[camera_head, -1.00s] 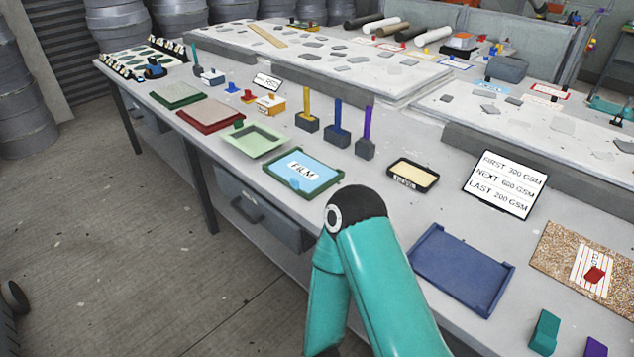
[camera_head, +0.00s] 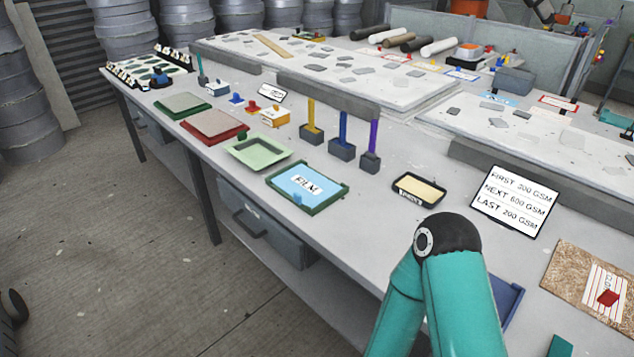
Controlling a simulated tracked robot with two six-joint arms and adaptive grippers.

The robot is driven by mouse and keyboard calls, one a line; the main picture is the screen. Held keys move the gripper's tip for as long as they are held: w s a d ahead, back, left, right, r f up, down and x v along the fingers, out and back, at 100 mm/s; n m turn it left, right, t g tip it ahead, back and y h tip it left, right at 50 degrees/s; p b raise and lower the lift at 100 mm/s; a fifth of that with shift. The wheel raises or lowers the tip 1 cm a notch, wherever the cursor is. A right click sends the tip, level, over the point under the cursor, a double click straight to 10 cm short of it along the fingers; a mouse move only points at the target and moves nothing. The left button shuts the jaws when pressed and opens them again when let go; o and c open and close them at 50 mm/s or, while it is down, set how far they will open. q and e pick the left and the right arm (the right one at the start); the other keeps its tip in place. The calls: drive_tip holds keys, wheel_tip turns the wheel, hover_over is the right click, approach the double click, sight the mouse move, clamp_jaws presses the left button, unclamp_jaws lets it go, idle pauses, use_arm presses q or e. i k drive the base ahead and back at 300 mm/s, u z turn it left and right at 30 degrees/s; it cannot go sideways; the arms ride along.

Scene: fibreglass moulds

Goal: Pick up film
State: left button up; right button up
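The film is a light blue sheet (camera_head: 292,178) with a white FILM label (camera_head: 308,185). It lies in a shallow dark green tray (camera_head: 330,201) on the bench, near its front edge. A small blue tab shows at its front side. A teal arm link of mine with a black elbow joint rises from the bottom of the view, to the right of the film tray and apart from it. Neither gripper can be made out.
A pale green tray (camera_head: 262,166) stands left of the film, and dark posts with yellow, blue and purple handles (camera_head: 343,143) stand behind it. A small black tray (camera_head: 421,187) and a text sign (camera_head: 513,200) are to the right. My arm partly hides a blue tray (camera_head: 508,294).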

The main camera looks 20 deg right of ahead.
sight(306, 186)
drive_tip(key=i, duration=0.9)
drive_tip(key=u, duration=0.05)
